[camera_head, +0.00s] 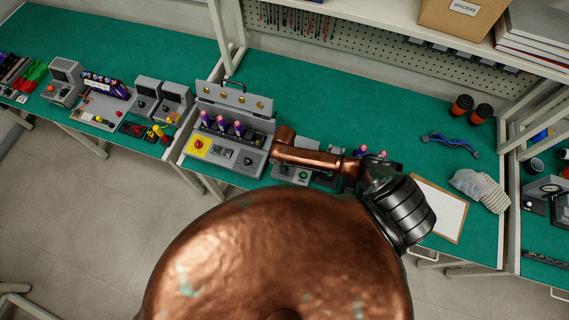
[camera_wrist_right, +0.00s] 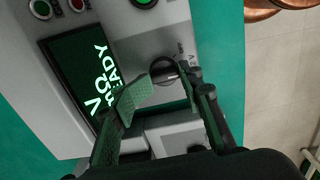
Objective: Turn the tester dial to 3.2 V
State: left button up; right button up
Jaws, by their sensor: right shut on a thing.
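The tester (camera_wrist_right: 100,18) is a light grey box in the right wrist view. Its dark screen (camera_wrist_right: 78,88) shows green lettering that includes "READY" and a V and Ω sign; I read no voltage number. The dial (camera_wrist_right: 163,72) is a small dark round knob beside the screen. My right gripper (camera_wrist_right: 163,90) is shut on the dial, one finger on each side; the fingers hide part of it and its markings. In the head view my copper arm covers the bench there and I cannot make out the right fingertips. My left gripper is not in view.
A green button (camera_wrist_right: 145,3) and a red button (camera_wrist_right: 77,4) sit near the screen. In the head view a grey fixture (camera_head: 228,140) with purple cells stands left of my arm. A clipboard (camera_head: 437,212) and a white glove (camera_head: 480,188) lie to the right.

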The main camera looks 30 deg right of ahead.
jog(key=shift+s+a+f, duration=0.25)
jog(key=shift+s+f, duration=0.15)
jog(key=shift+s, duration=0.25)
jog(key=o, duration=0.9)
jog(key=shift+o, duration=0.2)
jog(key=shift+w, duration=0.1)
jog(key=shift+w+d+r, duration=0.1)
jog(key=shift+r, duration=0.05)
notch_tip(320, 180, up, 12)
jog(key=shift+w, duration=0.15)
